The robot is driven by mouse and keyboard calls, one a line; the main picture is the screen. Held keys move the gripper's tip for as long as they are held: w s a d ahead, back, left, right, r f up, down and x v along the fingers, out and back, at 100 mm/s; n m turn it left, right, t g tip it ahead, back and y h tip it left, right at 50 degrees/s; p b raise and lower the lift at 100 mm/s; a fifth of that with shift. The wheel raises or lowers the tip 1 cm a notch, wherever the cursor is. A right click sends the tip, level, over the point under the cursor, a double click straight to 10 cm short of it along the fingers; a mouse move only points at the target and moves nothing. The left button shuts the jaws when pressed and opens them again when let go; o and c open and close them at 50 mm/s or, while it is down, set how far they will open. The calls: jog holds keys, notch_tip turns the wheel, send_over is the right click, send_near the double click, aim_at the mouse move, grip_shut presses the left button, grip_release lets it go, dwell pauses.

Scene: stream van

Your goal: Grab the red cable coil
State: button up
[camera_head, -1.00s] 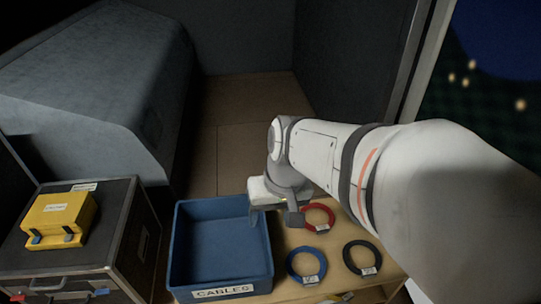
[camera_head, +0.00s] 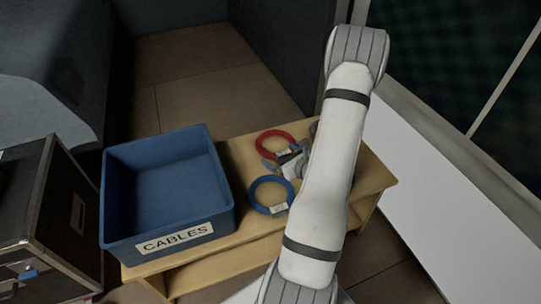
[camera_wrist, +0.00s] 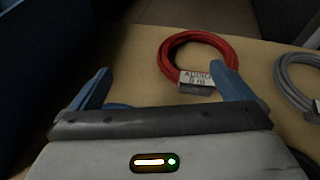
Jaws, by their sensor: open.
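The red cable coil (camera_head: 259,141) lies flat on the wooden table, to the right of the blue bin. In the wrist view the red coil (camera_wrist: 169,61) is ahead of my gripper (camera_wrist: 166,88), slightly right of its centre line. Its white AUDIO tag (camera_wrist: 196,83) faces me, close to the right finger. The blue fingers are spread wide with nothing between them. In the head view my gripper (camera_head: 283,164) is low by the near side of the red coil, partly hidden by my arm. I cannot tell whether it touches the coil.
A blue coil (camera_head: 252,197) lies on the near side of the red one. A grey coil (camera_wrist: 284,78) lies to the right in the wrist view. The blue CABLES bin (camera_head: 218,180) stands at left on the table (camera_head: 375,178). A dark case (camera_head: 70,215) is further left.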

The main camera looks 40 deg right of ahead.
aim_at(285, 156)
jog(key=d+f+m+h, duration=0.1)
jog(key=s+d+f+m+h, duration=0.1)
jog(key=d+f, duration=0.1)
jog(key=s+d+f+b, duration=0.1)
jog(key=f, duration=0.1)
jog(key=shift+d+f+m+g+h, duration=0.15)
jog(key=shift+f+m+g+h, duration=0.05)
jog(key=shift+m+g+h, duration=0.2)
jog(key=b+x, duration=0.1)
jog(key=x, duration=0.6)
jog(key=shift+w, duration=0.15)
jog(key=shift+r, duration=0.1)
jog(key=c, duration=1.8)
